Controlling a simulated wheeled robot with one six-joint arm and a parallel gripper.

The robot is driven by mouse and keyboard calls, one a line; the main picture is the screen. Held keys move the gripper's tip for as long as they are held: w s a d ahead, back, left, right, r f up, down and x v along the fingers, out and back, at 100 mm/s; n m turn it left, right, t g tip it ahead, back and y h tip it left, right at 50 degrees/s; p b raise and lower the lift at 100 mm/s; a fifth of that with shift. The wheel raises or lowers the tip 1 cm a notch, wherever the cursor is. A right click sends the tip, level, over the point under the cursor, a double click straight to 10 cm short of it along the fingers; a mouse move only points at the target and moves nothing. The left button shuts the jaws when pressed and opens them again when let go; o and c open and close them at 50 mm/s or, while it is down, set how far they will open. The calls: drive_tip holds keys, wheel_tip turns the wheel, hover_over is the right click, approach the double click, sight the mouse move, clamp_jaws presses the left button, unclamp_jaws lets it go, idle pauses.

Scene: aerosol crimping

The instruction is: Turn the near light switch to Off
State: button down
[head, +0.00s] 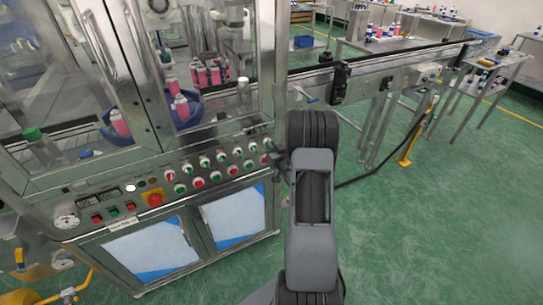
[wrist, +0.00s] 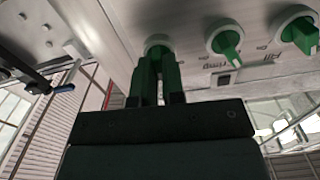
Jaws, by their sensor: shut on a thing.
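In the wrist view my gripper (wrist: 158,78) is shut on a green rotary switch knob (wrist: 157,50) with a pale round collar, on the metal panel. The knob is mostly hidden between the fingers, so its pointing direction cannot be told. In the head view my gripper (head: 278,159) is at the right end of the machine's control panel (head: 222,178), largely hidden by my arm. I cannot read a label that tells which knob is the near light switch.
Two more green knobs, a middle one (wrist: 229,40) and a right one (wrist: 298,32), sit close beside the gripped one. A red emergency button (head: 154,199) is farther left on the panel. A conveyor (head: 380,65) runs off to the right. Green floor (head: 430,220) there is open.

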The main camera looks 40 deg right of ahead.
drive_tip(key=n+b, duration=0.6)
drive_tip(key=b, duration=0.4)
drive_tip(key=shift+a+f+n, duration=0.1)
drive_tip(key=shift+n, duration=0.3)
drive_tip(key=c, duration=1.2)
unclamp_jaws()
drive_tip(key=s, duration=0.4)
drive_tip(key=s+a, duration=0.1)
drive_tip(key=s, duration=0.4)
drive_tip(key=s+a, duration=0.1)
drive_tip(key=s, duration=0.3)
drive_tip(key=shift+s, duration=0.35)
